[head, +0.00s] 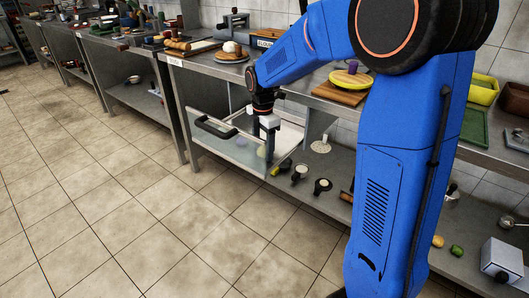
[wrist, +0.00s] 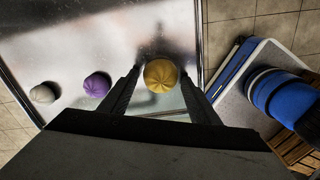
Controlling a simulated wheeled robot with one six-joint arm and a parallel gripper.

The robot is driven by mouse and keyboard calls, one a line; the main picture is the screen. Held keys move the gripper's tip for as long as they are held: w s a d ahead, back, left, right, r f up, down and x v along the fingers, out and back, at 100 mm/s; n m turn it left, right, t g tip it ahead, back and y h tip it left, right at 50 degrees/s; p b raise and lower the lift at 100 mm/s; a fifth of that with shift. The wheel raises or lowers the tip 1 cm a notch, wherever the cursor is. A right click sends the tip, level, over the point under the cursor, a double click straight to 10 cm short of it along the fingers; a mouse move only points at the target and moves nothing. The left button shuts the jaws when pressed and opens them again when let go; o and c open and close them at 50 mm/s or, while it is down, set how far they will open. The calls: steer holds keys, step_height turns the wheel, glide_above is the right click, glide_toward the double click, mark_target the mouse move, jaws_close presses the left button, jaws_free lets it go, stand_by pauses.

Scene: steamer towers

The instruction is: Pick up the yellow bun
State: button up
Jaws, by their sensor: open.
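The yellow bun (wrist: 160,75) sits on the metal floor of an open drawer (wrist: 75,22), near the drawer's right side in the wrist view. My gripper (wrist: 160,84) is open above it, with one finger on each side of the bun in the picture. I cannot tell whether the fingers touch it. In the head view my gripper (head: 267,150) reaches down into the pulled-out drawer (head: 222,150), and the yellow bun is not clearly seen there. A purple bun (wrist: 97,84) and a whitish bun (wrist: 43,93) lie to the left in the same drawer.
The drawer's walls surround the buns, and its front has a dark handle (head: 215,127). The steel counter (head: 205,66) above holds boards and food. The lower shelf holds several small items, including a dark-rimmed cup (head: 322,186). The tiled floor (head: 130,210) in front is clear.

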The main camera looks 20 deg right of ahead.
steer(key=c, duration=1.1)
steer(key=shift+c, duration=0.2)
steer(key=shift+r, duration=0.1)
steer(key=shift+r, duration=0.25)
step_height(320, 180, up, 3)
steer(key=shift+f, duration=0.1)
steer(key=s+d, duration=1.1)
steer(key=s, duration=0.3)
steer(key=shift+d, duration=0.15)
